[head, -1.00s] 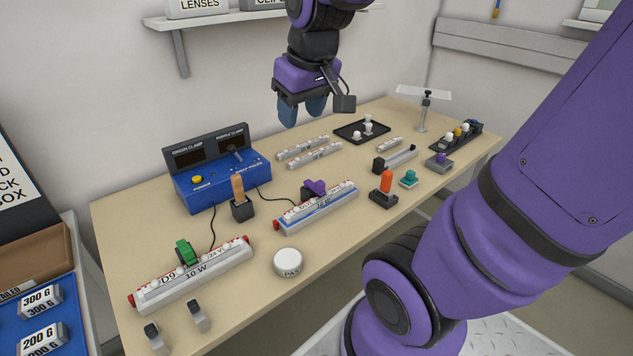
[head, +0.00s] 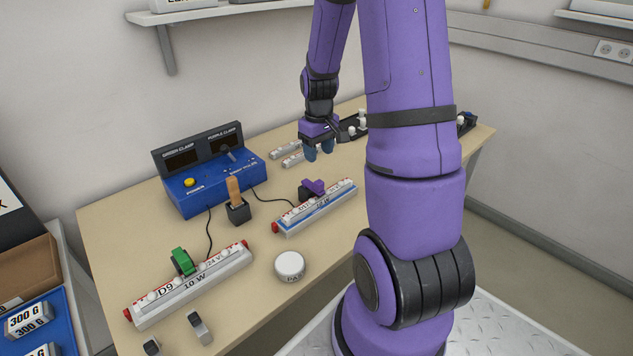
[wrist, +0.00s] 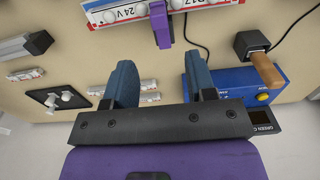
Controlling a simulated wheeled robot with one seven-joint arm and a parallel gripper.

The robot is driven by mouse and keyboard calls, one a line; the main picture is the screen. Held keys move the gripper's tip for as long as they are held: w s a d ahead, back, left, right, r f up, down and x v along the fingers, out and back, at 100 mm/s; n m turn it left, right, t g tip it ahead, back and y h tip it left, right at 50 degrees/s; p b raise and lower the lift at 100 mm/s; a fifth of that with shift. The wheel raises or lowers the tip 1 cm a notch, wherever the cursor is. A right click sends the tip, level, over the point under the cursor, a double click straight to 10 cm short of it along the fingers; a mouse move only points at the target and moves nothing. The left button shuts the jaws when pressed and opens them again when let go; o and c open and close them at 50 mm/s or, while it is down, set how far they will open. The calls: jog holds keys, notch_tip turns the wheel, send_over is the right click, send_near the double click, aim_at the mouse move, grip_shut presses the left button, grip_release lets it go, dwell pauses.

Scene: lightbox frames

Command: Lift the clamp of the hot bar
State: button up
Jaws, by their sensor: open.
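A long bar (head: 200,286) marked D9, 10 W and 24 V lies at the table's front left, with a green clamp (head: 182,262) on it. A second, blue-and-white bar (head: 318,210) lies further right, with a purple clamp (head: 312,187) on it. The purple clamp (wrist: 161,24) and part of its bar (wrist: 128,12) show at the top of the wrist view. My gripper (head: 318,150) is open and empty, above the table behind the second bar. Its fingers (wrist: 160,75) are apart from the purple clamp. I cannot tell which bar is hot.
A blue box (head: 210,184) with two dark displays, labelled green clamp and purple clamp, stands behind the bars. Wires run from it towards the bars. A wooden-handled tool (head: 235,193) stands in a black holder. A round white puck (head: 289,265) lies in front. My arm hides the table's right part.

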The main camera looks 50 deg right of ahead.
aim_at(319, 182)
notch_tip(319, 182, down, 11)
jog(key=shift+d+f, duration=0.1)
dwell(0.5)
grip_shut()
